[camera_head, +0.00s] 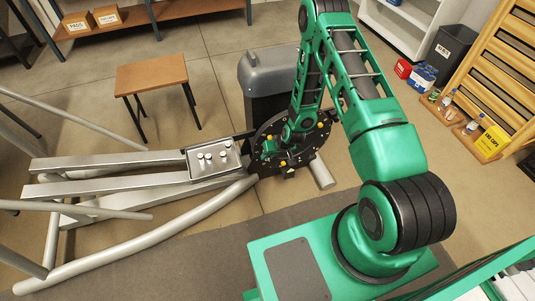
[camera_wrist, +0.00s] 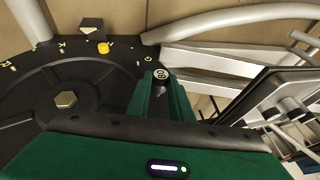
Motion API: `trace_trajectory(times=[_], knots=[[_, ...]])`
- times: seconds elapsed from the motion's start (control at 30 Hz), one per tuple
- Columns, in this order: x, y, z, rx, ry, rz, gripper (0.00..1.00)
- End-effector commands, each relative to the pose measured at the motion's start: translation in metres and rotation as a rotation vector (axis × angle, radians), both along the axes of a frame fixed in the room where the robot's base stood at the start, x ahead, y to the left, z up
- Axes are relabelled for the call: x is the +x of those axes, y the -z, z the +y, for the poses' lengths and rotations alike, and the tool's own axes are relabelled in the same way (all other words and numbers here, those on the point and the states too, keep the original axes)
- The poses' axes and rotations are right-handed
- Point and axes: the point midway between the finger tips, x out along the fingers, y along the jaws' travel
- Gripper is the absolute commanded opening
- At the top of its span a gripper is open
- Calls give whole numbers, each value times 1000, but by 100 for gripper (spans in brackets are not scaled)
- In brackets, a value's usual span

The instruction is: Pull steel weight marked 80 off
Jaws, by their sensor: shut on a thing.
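The steel weight marked 80 (camera_wrist: 161,75) is a small dark cylinder with a pale, numbered round end, seen in the wrist view. My gripper (camera_wrist: 160,92) has its two green fingers on either side of this weight and is shut on it. The weight is at the rim of a black disc (camera_wrist: 35,105) with pale letters and a hex bolt at its centre. I cannot tell whether the weight still touches the disc. In the head view the disc (camera_head: 297,160) stands upright on the elliptical machine, and my gripper (camera_head: 269,147) is at its left side; the weight is hidden there.
A metal tray (camera_head: 196,172) with several steel weights sits on the machine's frame (camera_head: 100,160), left of the disc. A yellow knob (camera_wrist: 103,47) is on the rim. A grey housing (camera_head: 270,72) stands behind the disc. A wooden stool (camera_head: 152,74) is further back.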

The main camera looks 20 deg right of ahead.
Motion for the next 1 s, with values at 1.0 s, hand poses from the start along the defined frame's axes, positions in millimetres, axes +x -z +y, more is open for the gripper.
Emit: trace_trajectory(times=[1.0], knots=[[-71,0,0,1,2,3,0]])
